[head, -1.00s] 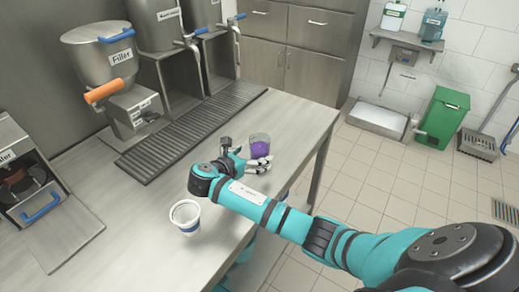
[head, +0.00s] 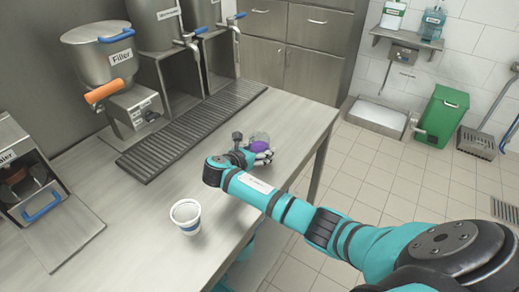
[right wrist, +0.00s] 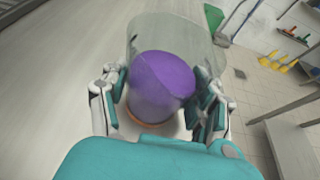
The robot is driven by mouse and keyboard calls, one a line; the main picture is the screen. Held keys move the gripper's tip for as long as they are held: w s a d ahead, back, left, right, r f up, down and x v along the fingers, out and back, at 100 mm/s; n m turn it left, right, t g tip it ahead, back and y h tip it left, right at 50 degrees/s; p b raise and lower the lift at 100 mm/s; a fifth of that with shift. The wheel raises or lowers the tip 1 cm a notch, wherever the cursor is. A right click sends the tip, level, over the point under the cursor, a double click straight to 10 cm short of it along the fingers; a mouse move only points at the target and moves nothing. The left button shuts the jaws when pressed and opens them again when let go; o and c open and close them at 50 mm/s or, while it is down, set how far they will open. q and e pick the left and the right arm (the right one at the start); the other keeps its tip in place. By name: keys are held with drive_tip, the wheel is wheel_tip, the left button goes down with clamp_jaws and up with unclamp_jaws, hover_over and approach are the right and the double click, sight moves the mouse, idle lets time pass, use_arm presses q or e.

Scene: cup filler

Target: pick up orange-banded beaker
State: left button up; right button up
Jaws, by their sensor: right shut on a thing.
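The orange-banded beaker (head: 259,135) is a clear glass with a purple ball (right wrist: 160,82) inside. It stands near the right edge of the steel counter and is partly hidden behind my right gripper (head: 262,151). In the right wrist view the beaker (right wrist: 150,34) is between the fingers, and a bit of orange band (right wrist: 150,122) shows near its base. My right gripper (right wrist: 163,100) is shut on the beaker, with a finger on each side. I cannot tell whether the beaker is clear of the counter. My left gripper is not in view.
A white cup with a blue band (head: 187,218) stands on the counter (head: 110,215), left of my right arm. The filler machine (head: 105,65) with its orange handle, a drain grate (head: 185,135) and a sealer (head: 35,190) line the back. A green bin (head: 441,116) is on the floor.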

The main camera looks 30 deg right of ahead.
sight(255, 146)
drive_tip(key=c, duration=0.6)
drive_tip(key=shift+w+r, duration=0.1)
drive_tip(key=shift+r, duration=0.4)
drive_tip(key=shift+s+a+r, duration=0.15)
drive_tip(key=shift+s+r, duration=0.1)
drive_tip(key=shift+r, duration=0.4)
drive_tip(key=shift+s+a+r, duration=0.15)
drive_tip(key=shift+s+r, duration=0.05)
drive_tip(key=shift+r, duration=0.4)
drive_tip(key=s+a, duration=0.2)
drive_tip(key=s, duration=0.2)
drive_tip(key=s+a+r, duration=0.1)
drive_tip(key=s+a, duration=0.2)
drive_tip(key=s, duration=0.1)
drive_tip(key=s+a, duration=0.3)
drive_tip(key=s, duration=0.1)
drive_tip(key=shift+s+a+r, duration=0.15)
drive_tip(key=shift+s+r, duration=0.1)
drive_tip(key=shift+s, duration=0.05)
